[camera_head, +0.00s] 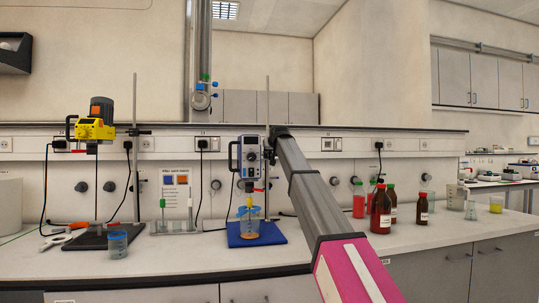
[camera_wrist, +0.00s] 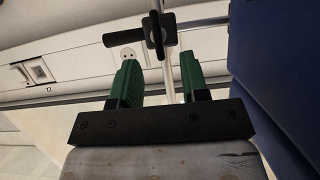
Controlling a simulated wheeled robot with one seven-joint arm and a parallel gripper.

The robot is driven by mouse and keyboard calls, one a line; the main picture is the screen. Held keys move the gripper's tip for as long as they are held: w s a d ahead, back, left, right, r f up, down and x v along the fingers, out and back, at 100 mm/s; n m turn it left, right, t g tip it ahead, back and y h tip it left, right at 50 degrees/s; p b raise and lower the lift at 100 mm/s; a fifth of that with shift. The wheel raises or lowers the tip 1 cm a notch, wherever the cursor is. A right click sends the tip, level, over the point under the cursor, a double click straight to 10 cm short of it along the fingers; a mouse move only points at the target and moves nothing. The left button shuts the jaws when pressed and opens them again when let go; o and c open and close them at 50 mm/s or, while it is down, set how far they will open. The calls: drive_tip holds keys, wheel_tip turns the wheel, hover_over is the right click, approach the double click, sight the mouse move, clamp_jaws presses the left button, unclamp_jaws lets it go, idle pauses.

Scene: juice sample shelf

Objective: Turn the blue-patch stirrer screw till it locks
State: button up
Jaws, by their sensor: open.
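The grey stirrer (camera_head: 247,157) hangs on an upright rod (camera_head: 267,100) over a flat blue patch (camera_head: 240,240).
A yellow stirrer (camera_head: 94,128) stands on a black base at the left, a beaker (camera_head: 118,244) before it. A sign (camera_head: 176,189) stands between the stirrers. Bottles (camera_head: 380,212) stand right of my arm. A dark blue surface (camera_wrist: 275,75) fills the wrist view's right side.

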sight(269, 155)
drive_tip(key=x, duration=0.5)
drive_tip(key=shift+s, duration=0.1)
clamp_jaws()
